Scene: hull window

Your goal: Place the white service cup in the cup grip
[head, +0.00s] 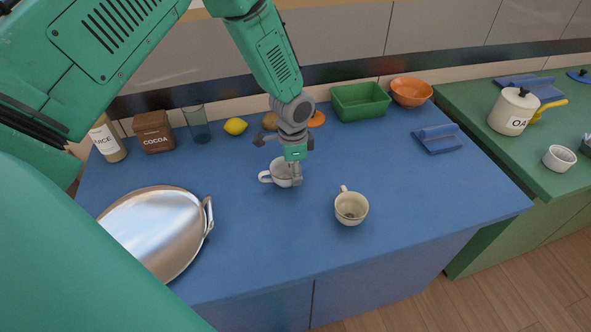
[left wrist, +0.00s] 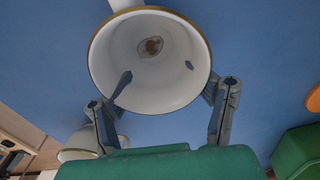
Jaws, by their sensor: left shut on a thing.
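A white cup (head: 280,173) is near the middle of the blue counter, its handle to the left. My left gripper (head: 294,172) reaches down at the cup's right side and is shut on it. In the left wrist view the cup (left wrist: 135,75) opens toward the camera, with a tan rim and a brown spot inside. The fingers (left wrist: 160,85) overlap the cup. A second, cream cup (head: 351,207) stands to the right and nearer; it shows in part in the left wrist view (left wrist: 80,155). I cannot identify a cup grip for certain. My right gripper is not in view.
A round metal tray (head: 150,232) lies at left. A blue item with a raised roll (head: 437,138) lies at right. A green bin (head: 360,103), orange bowl (head: 410,92), lemon (head: 235,126), glass (head: 197,123) and cocoa box (head: 154,133) line the back.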

